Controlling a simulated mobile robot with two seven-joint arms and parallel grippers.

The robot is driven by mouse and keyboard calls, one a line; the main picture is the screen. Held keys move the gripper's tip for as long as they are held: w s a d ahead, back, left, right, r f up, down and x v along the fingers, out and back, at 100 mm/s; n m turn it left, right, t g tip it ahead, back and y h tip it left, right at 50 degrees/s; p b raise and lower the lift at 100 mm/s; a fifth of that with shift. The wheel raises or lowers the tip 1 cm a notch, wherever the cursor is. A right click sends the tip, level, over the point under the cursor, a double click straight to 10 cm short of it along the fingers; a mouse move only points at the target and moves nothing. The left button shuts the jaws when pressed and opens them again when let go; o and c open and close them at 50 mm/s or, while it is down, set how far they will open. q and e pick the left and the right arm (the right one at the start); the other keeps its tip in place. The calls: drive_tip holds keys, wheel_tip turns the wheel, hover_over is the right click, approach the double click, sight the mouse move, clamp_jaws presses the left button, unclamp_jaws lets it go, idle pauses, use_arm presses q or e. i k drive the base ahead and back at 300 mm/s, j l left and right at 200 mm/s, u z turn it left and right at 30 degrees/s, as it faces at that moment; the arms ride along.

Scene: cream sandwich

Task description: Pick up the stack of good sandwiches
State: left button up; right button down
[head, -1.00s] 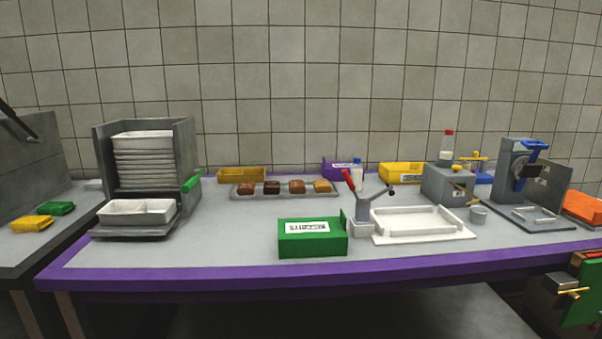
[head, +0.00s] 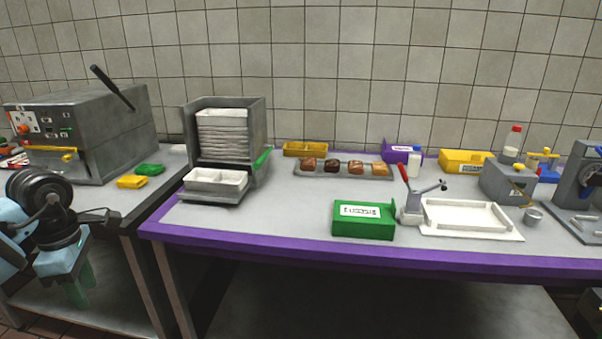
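I cannot make out a stack of sandwiches for certain. Several brown and tan food pieces sit in a row on a grey tray (head: 346,178) at the back of the purple-edged table. My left gripper (head: 79,290) is low at the left edge of the head view, in front of the left counter and away from the food pieces. Its fingers are dim and I cannot tell whether they are open. My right gripper is not in view.
A rack with white trays (head: 223,140) stands on the table's left. A green box (head: 363,220) and a white tray (head: 467,217) are near the front. A grey machine (head: 95,130) stands on the left counter, with a yellow (head: 131,182) and a green packet (head: 150,169).

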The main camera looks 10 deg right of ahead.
sight(355, 167)
drive_tip(key=i+l+z, duration=0.25)
drive_tip(key=i+l, duration=0.15)
drive_tip(key=i+l+z, duration=0.2)
drive_tip(key=i, duration=0.4)
drive_tip(key=i+l+z, duration=0.25)
drive_tip(key=i, duration=0.3)
drive_tip(key=i+l+z, duration=0.2)
drive_tip(key=i, duration=0.35)
